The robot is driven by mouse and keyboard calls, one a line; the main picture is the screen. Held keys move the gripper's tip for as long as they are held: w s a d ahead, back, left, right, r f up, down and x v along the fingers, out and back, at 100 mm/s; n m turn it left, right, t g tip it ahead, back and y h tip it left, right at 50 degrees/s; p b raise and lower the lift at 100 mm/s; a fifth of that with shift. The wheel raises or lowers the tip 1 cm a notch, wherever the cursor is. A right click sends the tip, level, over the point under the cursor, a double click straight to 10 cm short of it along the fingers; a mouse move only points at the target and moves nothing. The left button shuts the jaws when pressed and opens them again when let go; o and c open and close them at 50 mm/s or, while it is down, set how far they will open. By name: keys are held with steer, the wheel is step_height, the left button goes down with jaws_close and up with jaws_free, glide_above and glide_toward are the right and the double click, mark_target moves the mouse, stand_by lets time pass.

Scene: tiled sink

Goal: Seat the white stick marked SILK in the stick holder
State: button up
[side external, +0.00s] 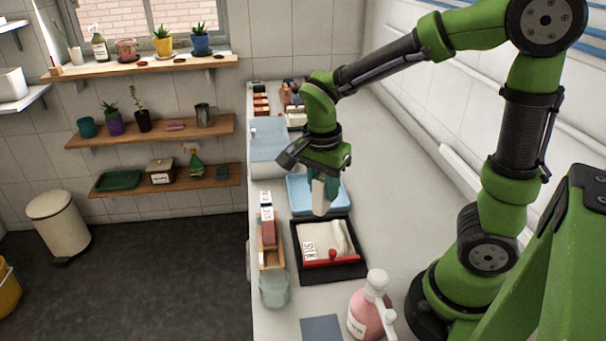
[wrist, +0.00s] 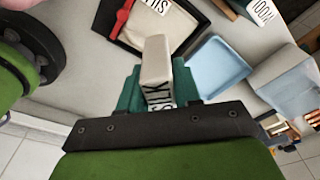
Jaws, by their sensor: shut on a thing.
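My gripper (side external: 325,188) is shut on the white stick marked SILK (side external: 319,200) and holds it above the counter, by the near edge of the blue tray. In the wrist view the stick (wrist: 155,62) stands between the teal fingers of my gripper (wrist: 158,92), its lettering close to the palm. A wooden stick holder (side external: 271,258) lies along the counter's left edge, left of and below my gripper. A white lettered stick (side external: 266,205) and a dark red one (side external: 268,232) are in it. The stick in my gripper is apart from the holder.
A black tray (side external: 337,275) with a pale cloth labelled SILK and a red bar lies right of the holder. The blue tray (side external: 337,202) lies behind it. A glass (side external: 274,290) and a pink pump bottle (side external: 368,312) stand in front. A pale blue box (side external: 268,140) is farther back.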

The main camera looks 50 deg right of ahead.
steer(key=s+a+f+n+t, duration=0.1)
steer(key=s+a+f+n, duration=0.4)
steer(key=s+a+n, duration=0.3)
steer(key=shift+n, duration=0.4)
steer(key=shift+w+a+f, duration=0.4)
steer(key=shift+w+f, duration=0.4)
steer(key=shift+w, duration=1.55)
steer(key=shift+w+a+f, duration=0.45)
steer(key=shift+w+f, duration=0.4)
steer(key=shift+w, duration=1.45)
steer(key=shift+w+a+f, duration=0.4)
steer(key=shift+w+f, duration=0.4)
steer(key=shift+w, duration=1.55)
steer(key=shift+f, duration=0.1)
steer(key=o, duration=1.1)
steer(key=shift+c, duration=0.2)
